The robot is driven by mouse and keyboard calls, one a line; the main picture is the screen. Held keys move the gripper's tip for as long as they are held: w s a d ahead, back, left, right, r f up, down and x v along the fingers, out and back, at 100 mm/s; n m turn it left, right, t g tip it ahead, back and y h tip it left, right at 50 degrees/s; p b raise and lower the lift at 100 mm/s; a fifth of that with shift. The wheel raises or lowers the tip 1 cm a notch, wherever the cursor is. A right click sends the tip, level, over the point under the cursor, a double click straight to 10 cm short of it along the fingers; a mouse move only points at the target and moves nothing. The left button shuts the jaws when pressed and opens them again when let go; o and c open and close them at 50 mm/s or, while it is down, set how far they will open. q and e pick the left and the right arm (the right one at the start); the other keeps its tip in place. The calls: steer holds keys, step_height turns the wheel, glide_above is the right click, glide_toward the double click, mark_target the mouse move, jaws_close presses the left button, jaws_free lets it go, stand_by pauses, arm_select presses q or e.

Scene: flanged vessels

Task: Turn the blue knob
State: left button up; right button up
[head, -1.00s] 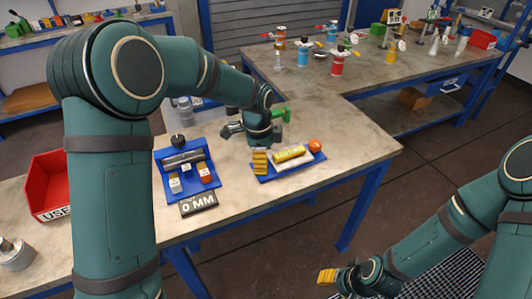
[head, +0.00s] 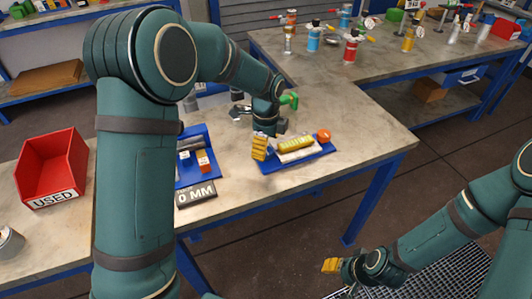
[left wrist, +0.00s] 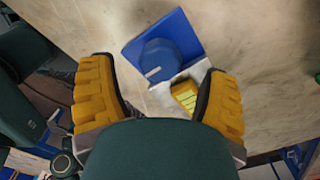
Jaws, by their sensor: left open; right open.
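My left gripper (head: 260,146) is over the near bench, at the left end of a blue tray (head: 318,153). In the left wrist view its two yellow fingers stand wide apart, open and empty (left wrist: 160,95). Beyond them, toward the top of that view, is a rounded blue piece (left wrist: 160,58) with a small pale mark, on a flat blue surface; it could be the blue knob, but I cannot be sure. It is apart from the fingers, and I cannot pick it out in the head view. My right gripper (head: 332,265) is open, low at the front right, away from the bench.
The blue tray holds a yellow item (head: 296,143) and an orange ball (head: 324,135). A second blue tray (head: 190,176) is partly behind my left arm. A red bin (head: 68,160) stands at left. Several flanged vessels (head: 351,47) stand on the far bench.

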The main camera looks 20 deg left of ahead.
arm_select(q)
steer(key=shift+f, duration=1.3)
steer(key=shift+c, duration=0.2)
steer(key=c, duration=1.2)
steer(key=shift+n, duration=0.3)
